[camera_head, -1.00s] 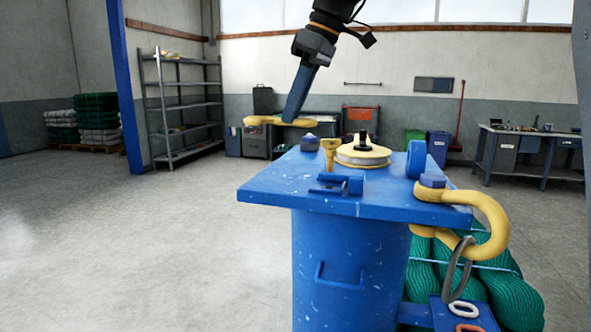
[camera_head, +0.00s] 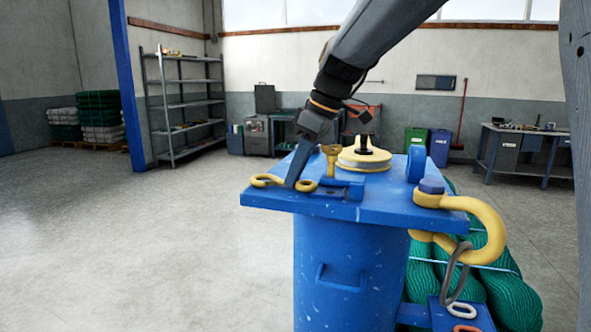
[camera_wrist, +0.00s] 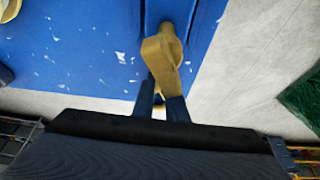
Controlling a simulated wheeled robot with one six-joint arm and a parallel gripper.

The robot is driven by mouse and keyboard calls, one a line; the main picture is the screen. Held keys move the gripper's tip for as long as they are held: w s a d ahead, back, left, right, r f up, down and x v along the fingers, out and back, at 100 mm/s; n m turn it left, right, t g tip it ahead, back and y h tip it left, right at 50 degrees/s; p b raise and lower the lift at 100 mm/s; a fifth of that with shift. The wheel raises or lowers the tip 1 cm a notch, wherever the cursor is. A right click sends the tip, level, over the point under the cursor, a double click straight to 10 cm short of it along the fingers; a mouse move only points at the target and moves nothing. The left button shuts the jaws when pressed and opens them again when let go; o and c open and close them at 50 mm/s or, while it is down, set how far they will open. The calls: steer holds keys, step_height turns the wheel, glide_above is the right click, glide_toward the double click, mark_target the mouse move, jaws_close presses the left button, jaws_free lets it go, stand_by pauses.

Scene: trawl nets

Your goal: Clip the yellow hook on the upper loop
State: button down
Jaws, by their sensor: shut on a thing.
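My gripper (camera_head: 290,184) is shut on the yellow hook (camera_head: 265,180), a slim double-ended piece with rounded ends. It is held low at the left end of the blue tabletop (camera_head: 395,204); I cannot tell whether it touches. In the wrist view, yellow metal shows at and beyond my gripper's fingers (camera_wrist: 163,107); the hook and other yellow parts are hard to separate there. A grey ring (camera_head: 455,275) hangs from a big yellow shackle (camera_head: 492,225) at the table's right end. A white loop (camera_head: 461,309) lies below it, above a red one (camera_head: 466,328). Which is the upper loop is unclear.
A yellow upright pin (camera_head: 331,160), a blue bracket (camera_head: 338,188) and a yellow-rimmed spool (camera_head: 364,159) stand close to my gripper. Green net bundles (camera_head: 510,295) lie behind the shackle. The floor on the left is clear.

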steer(key=shift+f, duration=0.15)
steer(key=c, duration=1.8)
jaws_free()
steer(key=shift+o, duration=0.2)
steer(key=shift+f, duration=0.1)
